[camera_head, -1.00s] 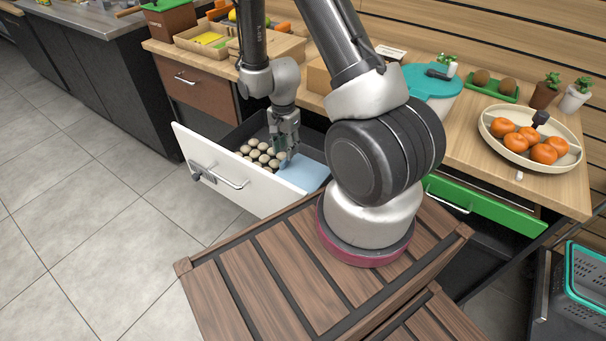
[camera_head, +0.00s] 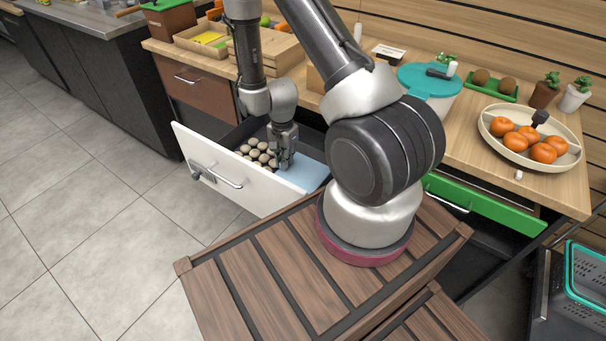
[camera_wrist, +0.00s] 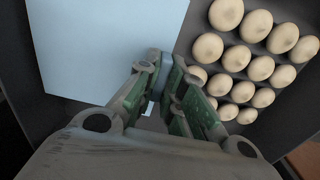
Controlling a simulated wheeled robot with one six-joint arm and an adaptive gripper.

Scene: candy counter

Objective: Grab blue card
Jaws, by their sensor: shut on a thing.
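The light blue card (camera_head: 311,176) lies in the open white-fronted drawer (camera_head: 262,197), at its right end. It fills the upper left of the wrist view (camera_wrist: 100,45). My gripper (camera_head: 285,166) reaches down into the drawer at the card's left edge. In the wrist view its fingertips (camera_wrist: 165,65) are close together on the card's edge, shut on it. The fingers hide part of that edge, so I cannot tell how deep the grip is or whether the card is lifted.
Several egg-like beige balls (camera_head: 258,154) stand in rows left of the card, close to my fingers in the wrist view (camera_wrist: 240,55). The counter above holds a plate of oranges (camera_head: 486,131), a teal-lidded tub (camera_head: 428,80) and wooden boxes. The tiled floor at left is clear.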

